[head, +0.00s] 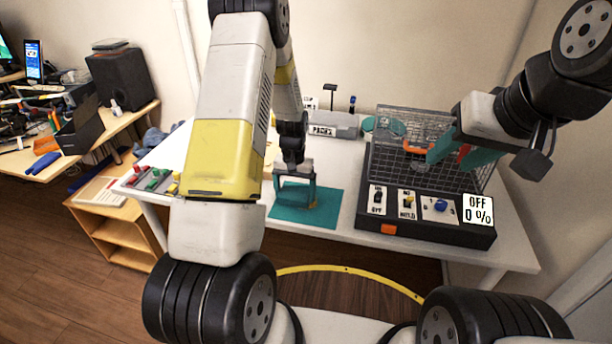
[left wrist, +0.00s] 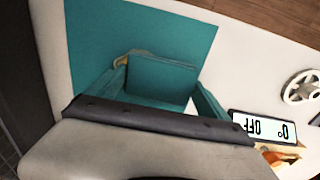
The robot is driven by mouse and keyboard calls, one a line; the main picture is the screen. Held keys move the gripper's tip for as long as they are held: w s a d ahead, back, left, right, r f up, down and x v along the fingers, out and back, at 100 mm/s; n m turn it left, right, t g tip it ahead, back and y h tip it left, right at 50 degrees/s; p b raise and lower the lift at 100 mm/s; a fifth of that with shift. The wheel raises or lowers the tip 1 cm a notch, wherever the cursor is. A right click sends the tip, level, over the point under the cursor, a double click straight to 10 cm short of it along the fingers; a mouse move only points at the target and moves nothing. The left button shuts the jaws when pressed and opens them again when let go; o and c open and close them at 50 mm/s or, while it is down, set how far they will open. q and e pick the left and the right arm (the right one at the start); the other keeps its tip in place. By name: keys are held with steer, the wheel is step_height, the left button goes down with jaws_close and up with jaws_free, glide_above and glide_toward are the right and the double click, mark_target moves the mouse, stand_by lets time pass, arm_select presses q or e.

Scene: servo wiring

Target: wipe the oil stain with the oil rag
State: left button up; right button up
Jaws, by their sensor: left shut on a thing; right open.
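My left gripper (head: 296,198) is low over a flat teal mat (head: 276,211) on the white table, pointing down. In the left wrist view a teal slab-like piece (left wrist: 162,76) spans between its fingers, close to the mat (left wrist: 90,35); I take it for the oil rag, though its colour matches mat and fingers. A small amber patch (left wrist: 122,61) shows beside the left finger; I cannot tell whether it is oil. No oil stain shows clearly; the area under the gripper is hidden. My right gripper (head: 452,150) is open, in front of the wire cage.
A black control box (head: 424,228) with switches and an "OFF 0%" display stands right of the mat, with a wire cage (head: 397,150) behind. Coloured parts (head: 152,181) lie at the table's left. A grey box (head: 335,125) stands behind. Bare white table (head: 343,228) lies beside the mat.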

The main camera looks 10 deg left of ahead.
mark_target(295, 194)
arm_select(q)
step_height(295, 194, up, 3)
steer(key=shift+d+f, duration=0.15)
steer(key=shift+r, duration=2.75)
